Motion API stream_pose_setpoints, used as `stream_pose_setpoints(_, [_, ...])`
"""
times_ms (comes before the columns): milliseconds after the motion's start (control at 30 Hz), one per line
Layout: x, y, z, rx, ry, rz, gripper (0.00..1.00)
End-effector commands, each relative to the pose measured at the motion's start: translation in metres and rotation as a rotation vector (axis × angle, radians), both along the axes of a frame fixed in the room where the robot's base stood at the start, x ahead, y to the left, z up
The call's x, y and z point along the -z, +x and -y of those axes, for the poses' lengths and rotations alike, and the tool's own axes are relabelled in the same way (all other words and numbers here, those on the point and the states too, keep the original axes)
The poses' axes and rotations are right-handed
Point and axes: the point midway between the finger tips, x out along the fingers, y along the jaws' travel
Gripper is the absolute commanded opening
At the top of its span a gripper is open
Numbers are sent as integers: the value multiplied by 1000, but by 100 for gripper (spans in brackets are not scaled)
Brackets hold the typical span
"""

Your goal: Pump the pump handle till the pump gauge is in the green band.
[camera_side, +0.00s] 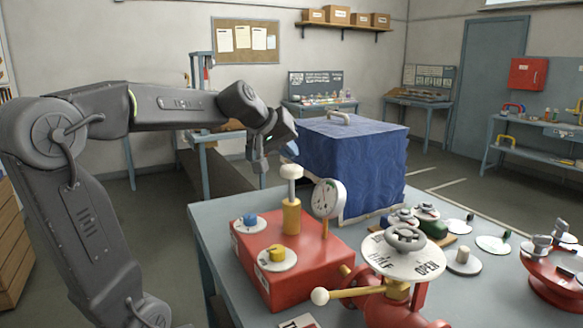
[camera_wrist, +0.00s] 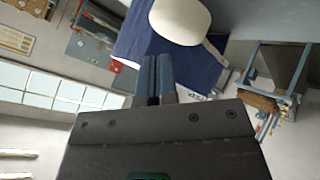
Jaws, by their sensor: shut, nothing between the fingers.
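The pump handle (camera_side: 291,171) is a pale knob on a thin rod. It stands raised above a yellow cylinder (camera_side: 291,216) on a red box (camera_side: 290,258). The pump gauge (camera_side: 328,197) is a round white dial on a stem to its right; its needle and green band are too small to read. In the wrist view the knob (camera_wrist: 180,20) shows large just beyond my shut fingertips (camera_wrist: 156,60); contact cannot be told.
The red box also carries a blue knob (camera_side: 250,220) and a yellow knob (camera_side: 278,254). A blue-covered box (camera_side: 352,165) stands behind. A red valve with a grey handwheel (camera_side: 405,238) and a yellow lever (camera_side: 350,293) is at front right. Several small fittings crowd the table's right.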

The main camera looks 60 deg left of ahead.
Motion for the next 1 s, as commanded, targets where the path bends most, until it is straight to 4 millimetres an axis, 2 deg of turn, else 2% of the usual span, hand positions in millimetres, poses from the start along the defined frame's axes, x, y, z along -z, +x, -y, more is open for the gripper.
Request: stream_pose_setpoints(1000, [11,0,0,0,0,0,0])
